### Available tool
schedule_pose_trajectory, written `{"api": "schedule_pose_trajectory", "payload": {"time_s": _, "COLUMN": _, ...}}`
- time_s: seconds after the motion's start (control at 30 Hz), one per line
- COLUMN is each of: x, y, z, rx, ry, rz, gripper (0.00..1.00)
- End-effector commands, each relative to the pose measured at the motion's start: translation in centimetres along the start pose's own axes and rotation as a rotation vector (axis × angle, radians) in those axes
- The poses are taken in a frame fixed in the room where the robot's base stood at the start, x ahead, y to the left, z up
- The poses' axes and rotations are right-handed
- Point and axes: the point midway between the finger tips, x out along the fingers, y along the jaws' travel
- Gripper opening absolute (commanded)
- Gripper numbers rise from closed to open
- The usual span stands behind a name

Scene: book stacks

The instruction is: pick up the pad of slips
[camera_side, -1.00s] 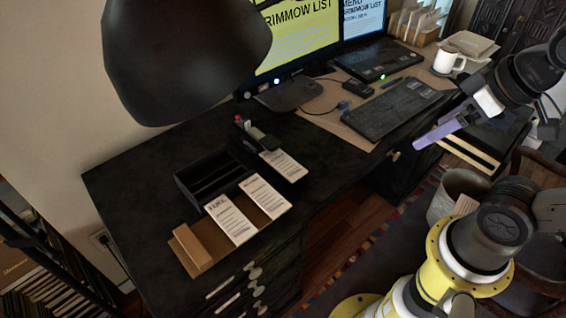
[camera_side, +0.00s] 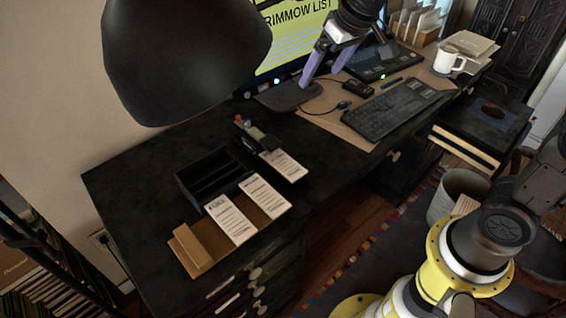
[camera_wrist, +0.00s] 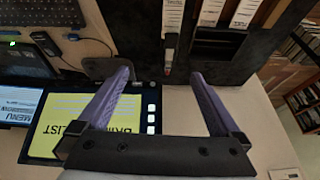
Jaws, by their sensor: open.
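Three white printed slip stacks lie on the dark desk. Two, a left one (camera_side: 230,220) and a middle one (camera_side: 265,196), rest on a brown board; the third (camera_side: 284,165) lies farther back beside a small pen holder. I cannot tell which is the pad of slips. In the wrist view, white slips show at the top edge, partly cut off: one (camera_wrist: 173,14), a second (camera_wrist: 211,12) and a third (camera_wrist: 245,12). My gripper (camera_side: 320,78), with purple fingers, is open and empty in front of the monitor, well above the desk and apart from the slips. It also shows in the wrist view (camera_wrist: 161,75).
A black open tray (camera_side: 212,178) stands behind the slips. The pen holder (camera_side: 255,137) has red and blue tops. A black lamp shade (camera_side: 185,55) hangs at upper left. The monitor (camera_side: 290,40), keyboard (camera_side: 394,108) and white mug (camera_side: 447,61) stand farther back. The desk's left part is bare.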

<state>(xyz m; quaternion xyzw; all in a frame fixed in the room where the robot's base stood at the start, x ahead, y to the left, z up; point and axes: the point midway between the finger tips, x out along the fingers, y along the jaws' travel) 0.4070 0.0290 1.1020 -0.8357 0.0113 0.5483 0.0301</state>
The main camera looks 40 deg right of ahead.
Motion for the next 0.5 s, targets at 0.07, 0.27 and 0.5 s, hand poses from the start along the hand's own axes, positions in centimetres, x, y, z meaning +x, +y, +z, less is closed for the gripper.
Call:
{"api": "schedule_pose_trajectory", "payload": {"time_s": 0.07, "x": 4.0, "y": -0.9, "z": -1.2, "rx": -0.010, "ry": -0.057, "rz": 0.004, "gripper": 1.00}}
{"api": "schedule_pose_trajectory", "payload": {"time_s": 0.27, "x": 11.8, "y": -2.5, "z": -1.2, "rx": -0.040, "ry": -0.178, "rz": 0.014, "gripper": 1.00}}
{"api": "schedule_pose_trajectory", "payload": {"time_s": 0.5, "x": 15.8, "y": -3.1, "z": 0.8, "rx": -0.059, "ry": -0.262, "rz": 0.023, "gripper": 1.00}}
